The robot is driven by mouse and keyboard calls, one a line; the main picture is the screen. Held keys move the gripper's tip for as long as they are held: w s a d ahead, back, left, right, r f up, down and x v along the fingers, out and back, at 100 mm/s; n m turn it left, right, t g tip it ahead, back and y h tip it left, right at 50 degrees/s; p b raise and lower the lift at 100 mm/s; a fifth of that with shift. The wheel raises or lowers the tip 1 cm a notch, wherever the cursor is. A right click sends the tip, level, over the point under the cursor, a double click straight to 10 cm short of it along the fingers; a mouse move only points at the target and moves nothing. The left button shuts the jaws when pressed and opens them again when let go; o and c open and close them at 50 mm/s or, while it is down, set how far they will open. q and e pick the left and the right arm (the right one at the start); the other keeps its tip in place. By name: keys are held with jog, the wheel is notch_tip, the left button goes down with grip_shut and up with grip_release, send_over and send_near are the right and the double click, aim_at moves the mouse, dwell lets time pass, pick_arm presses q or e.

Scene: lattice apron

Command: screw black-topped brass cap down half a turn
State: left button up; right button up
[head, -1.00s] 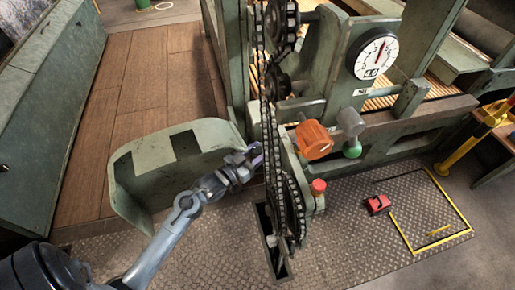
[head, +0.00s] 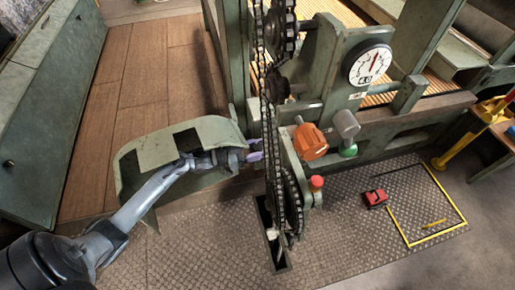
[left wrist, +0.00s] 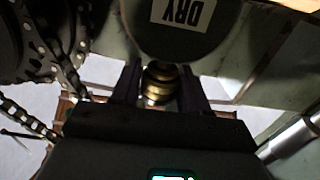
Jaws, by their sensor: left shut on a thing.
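In the left wrist view a ringed brass cap (left wrist: 158,84) sits between the two dark fingers of my left gripper (left wrist: 159,88), which is shut on it. The cap lies just below a round dark body with an upside-down "DRY" label (left wrist: 185,12). Its black top cannot be made out. In the head view my left gripper (head: 254,150) reaches past the green guard to the left side of the chain. The cap is hidden there. My right gripper is not in view.
A drive chain (head: 269,130) and sprockets stand close beside the gripper. An orange knob (head: 310,141), green-ended lever (head: 348,150), red button (head: 316,182) and dial gauge (head: 371,64) are right of the chain.

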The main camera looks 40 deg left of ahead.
pick_arm(q)
jog(key=o, duration=0.9)
jog(key=shift+n+y, duration=0.3)
jog(key=shift+y, duration=0.1)
